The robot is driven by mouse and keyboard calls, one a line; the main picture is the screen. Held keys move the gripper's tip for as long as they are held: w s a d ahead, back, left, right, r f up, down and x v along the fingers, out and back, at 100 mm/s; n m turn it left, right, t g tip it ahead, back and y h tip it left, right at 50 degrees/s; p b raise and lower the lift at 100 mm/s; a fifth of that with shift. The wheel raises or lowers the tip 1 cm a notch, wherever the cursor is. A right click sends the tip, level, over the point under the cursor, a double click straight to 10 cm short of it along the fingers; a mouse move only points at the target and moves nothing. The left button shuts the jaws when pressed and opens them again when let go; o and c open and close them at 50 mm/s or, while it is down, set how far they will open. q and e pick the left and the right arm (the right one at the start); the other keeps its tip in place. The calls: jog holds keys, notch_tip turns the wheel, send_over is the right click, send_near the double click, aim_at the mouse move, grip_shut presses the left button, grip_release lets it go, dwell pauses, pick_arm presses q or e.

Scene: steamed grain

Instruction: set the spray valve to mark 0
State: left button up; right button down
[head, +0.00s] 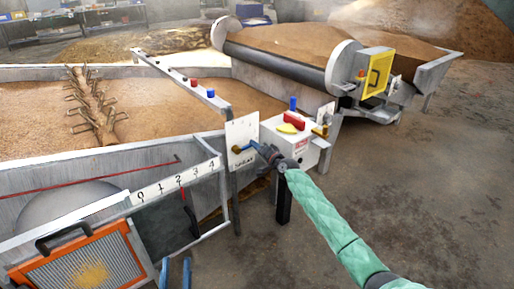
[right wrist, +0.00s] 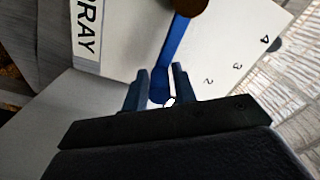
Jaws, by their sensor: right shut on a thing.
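The spray valve's white plate (head: 242,136) stands at the trough's corner; its label is partly readable in the right wrist view (right wrist: 88,30). The blue lever (right wrist: 175,45) runs from a brown hub (right wrist: 190,5) down between my fingers. Marks 2, 3 and 4 show to the right of the lever; marks 0 and 1 are not visible, so I cannot tell the exact mark it points at. My right gripper (head: 262,150), also in the wrist view (right wrist: 158,82), is shut on the lever's end. My left gripper (head: 176,262) is at the bottom edge, fingers apart and empty.
A separate scale strip (head: 175,183) numbered 0 to 4 runs along the trough's front. A white box (head: 292,146) with red, blue and yellow parts stands right beside the valve plate. An orange-framed grille (head: 80,265) is lower left. The floor at right (head: 430,190) is clear.

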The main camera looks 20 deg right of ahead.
jog(key=shift+s+a+f, duration=0.1)
jog(key=shift+s+f, duration=0.05)
jog(key=shift+f, duration=0.35)
jog(key=c, duration=1.3)
grip_release()
jog(key=shift+r, duration=0.1)
jog(key=shift+r, duration=0.25)
jog(key=shift+s+d, duration=0.2)
jog(key=shift+s, duration=0.15)
pick_arm(q)
notch_tip(320, 180, down, 10)
jog(key=w+g+p, duration=0.1)
jog(key=g, duration=0.2)
jog(key=shift+w+d+g+y, duration=0.15)
jog(key=shift+d+g+y, duration=0.25)
jog(key=shift+d, duration=0.05)
pick_arm(e)
jog(key=v, duration=0.7)
pick_arm(q)
jog(key=shift+r, duration=0.1)
pick_arm(e)
jog(key=shift+w, duration=0.1)
